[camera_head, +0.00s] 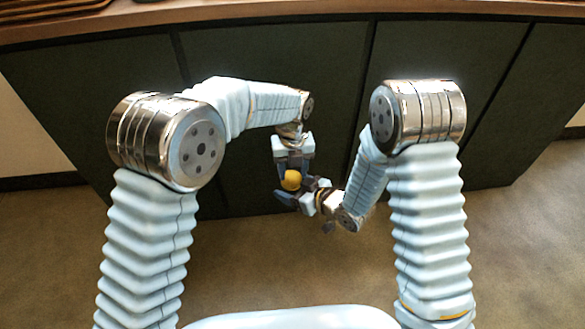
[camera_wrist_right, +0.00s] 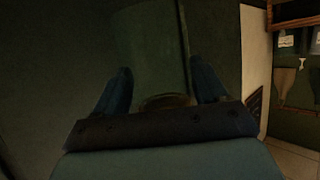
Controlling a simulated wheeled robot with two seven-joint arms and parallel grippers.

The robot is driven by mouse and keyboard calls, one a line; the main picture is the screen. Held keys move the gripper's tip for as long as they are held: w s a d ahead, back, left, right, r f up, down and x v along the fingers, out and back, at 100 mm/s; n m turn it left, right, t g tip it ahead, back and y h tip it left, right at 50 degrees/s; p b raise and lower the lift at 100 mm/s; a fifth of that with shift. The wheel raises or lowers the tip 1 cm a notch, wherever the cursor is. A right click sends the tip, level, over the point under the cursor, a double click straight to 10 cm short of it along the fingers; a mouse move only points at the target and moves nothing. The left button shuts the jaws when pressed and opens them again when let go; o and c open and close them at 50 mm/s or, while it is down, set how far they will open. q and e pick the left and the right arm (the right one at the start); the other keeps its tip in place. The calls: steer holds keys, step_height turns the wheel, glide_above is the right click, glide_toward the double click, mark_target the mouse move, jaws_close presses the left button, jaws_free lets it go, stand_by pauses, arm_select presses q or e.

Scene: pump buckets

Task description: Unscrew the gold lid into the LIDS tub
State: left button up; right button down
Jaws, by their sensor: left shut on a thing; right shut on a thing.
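The gold lid (camera_head: 292,180) shows as a small yellow-gold shape between my two grippers in front of the dark cabinet. My left gripper (camera_head: 291,172) comes down from above and is shut at it. My right gripper (camera_head: 302,192) comes in from the lower right, with its fingers shut around the gold piece. In the right wrist view a dull brownish rim (camera_wrist_right: 167,101) sits between the right fingers. A dim, greenish, see-through jar-like shape (camera_wrist_right: 150,45) extends beyond it. The jar is mostly hidden in the head view. I cannot read any LIDS label.
A dark panelled cabinet (camera_head: 270,60) with a wooden top (camera_head: 250,10) stands close in front. In the right wrist view, bins with white labels (camera_wrist_right: 287,42) hang at the far right, too small to read. The brown floor (camera_head: 290,270) is clear.

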arm_select(q)
steer(key=shift+d+f+n, duration=0.1)
steer(key=shift+f+n, duration=0.15)
steer(key=shift+n, duration=0.75)
steer(key=shift+c, duration=0.6)
steer(key=n, duration=0.3)
steer(key=shift+n, duration=0.3)
jaws_close()
steer(key=shift+o, duration=1.8)
jaws_free()
steer(key=shift+s, duration=0.1)
